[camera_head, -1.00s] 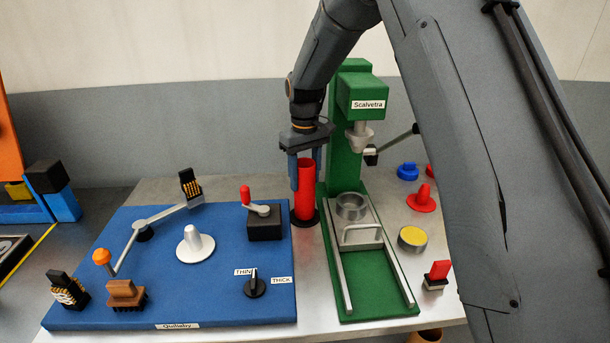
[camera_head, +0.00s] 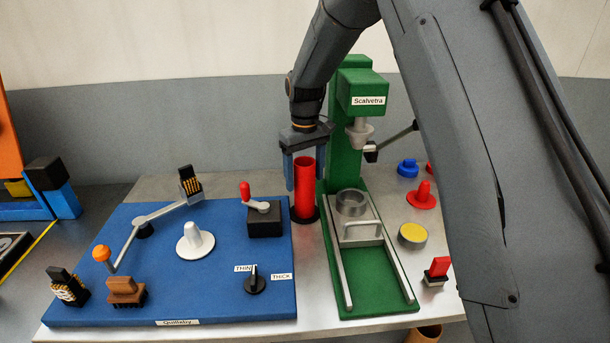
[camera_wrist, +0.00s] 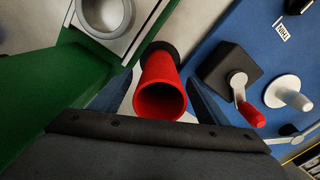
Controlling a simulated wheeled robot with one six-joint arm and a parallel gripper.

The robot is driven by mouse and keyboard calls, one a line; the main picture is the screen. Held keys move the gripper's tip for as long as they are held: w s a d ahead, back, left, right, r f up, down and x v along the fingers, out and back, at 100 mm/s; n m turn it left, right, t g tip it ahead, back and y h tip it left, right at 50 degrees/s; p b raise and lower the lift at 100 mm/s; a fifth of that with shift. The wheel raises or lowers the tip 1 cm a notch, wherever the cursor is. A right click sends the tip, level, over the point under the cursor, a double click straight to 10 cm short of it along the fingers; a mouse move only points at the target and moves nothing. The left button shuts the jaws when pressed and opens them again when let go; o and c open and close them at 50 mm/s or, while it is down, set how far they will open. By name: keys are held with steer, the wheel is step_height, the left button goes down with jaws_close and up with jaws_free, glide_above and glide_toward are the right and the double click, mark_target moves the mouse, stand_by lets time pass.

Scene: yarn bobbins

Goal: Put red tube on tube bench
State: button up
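The red tube (camera_head: 305,195) stands upright on a dark round base (camera_head: 304,220), in the strip between the blue board and the green machine. My gripper (camera_head: 305,178) is above it, pointing down, with one finger on each side of the tube's upper part. In the wrist view, the tube's open end (camera_wrist: 160,101) lies between the two blue fingers, with gaps visible on both sides. The gripper is open and holds nothing. No label marks a tube bench, so I cannot tell which surface it is.
The green Scalvetra machine (camera_head: 345,120) stands close to the right of the tube. The blue board (camera_head: 200,285) lies to the left, with a red-handled lever on a black block (camera_head: 265,222) nearby. Red and blue pieces (camera_head: 408,168) lie on the metal table at right.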

steer(key=shift+r, duration=0.1)
step_height(320, 180, up, 8)
steer(key=b, duration=0.2)
steer(key=shift+f, duration=0.2)
steer(key=shift+r, duration=0.15)
step_height(320, 180, up, 6)
steer(key=p, duration=0.3)
steer(key=shift+p, duration=0.3)
stand_by(0.6)
